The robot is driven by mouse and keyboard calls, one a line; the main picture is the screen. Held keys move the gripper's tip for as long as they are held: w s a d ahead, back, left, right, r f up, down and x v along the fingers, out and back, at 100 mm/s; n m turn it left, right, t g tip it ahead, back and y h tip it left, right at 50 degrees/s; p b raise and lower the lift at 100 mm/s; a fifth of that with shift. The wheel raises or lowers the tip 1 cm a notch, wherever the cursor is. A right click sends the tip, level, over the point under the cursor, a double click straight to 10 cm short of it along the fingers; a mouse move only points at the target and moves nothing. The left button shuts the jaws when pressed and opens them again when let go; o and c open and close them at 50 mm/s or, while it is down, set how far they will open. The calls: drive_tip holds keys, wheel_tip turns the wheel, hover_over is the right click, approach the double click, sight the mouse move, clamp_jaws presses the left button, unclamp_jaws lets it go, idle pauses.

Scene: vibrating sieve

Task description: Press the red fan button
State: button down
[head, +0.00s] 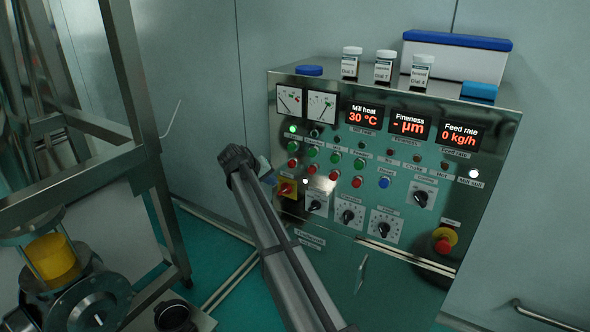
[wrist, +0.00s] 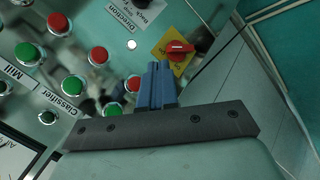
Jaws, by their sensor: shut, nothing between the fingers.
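The control panel (head: 430,190) carries a row of green buttons above a row of red ones. The leftmost red button (head: 293,163) also shows in the wrist view (wrist: 133,84), just left of my fingers. Its own label is not readable; the neighbouring columns read Classifier and Mill, so it is probably the fan column. A green button (wrist: 112,110) is paired with it. My gripper (head: 266,168) has its blue fingers together and empty, at the panel's left edge. In the wrist view the fingertips (wrist: 156,68) lie beside the red button; contact cannot be told.
A red rotary switch on a yellow plate (wrist: 177,49) is close right of my fingertips. Other red and green buttons sit close by. A red emergency stop (head: 443,245) is at lower right. Several jars and a blue-lidded box (head: 455,60) stand on top. A metal frame (head: 130,70) is at left.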

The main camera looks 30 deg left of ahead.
sight(292, 164)
drive_tip(key=shift+s+a, duration=0.1)
drive_tip(key=shift+a, duration=0.05)
drive_tip(key=shift+w, duration=0.2)
drive_tip(key=w, duration=0.8)
drive_tip(key=shift+w, duration=0.25)
drive_tip(key=shift+w, duration=0.1)
idle(2.1)
drive_tip(key=shift+w, duration=0.3)
drive_tip(key=shift+w, duration=0.55)
idle(1.0)
drive_tip(key=shift+s, duration=1)
drive_tip(key=shift+s, duration=0.1)
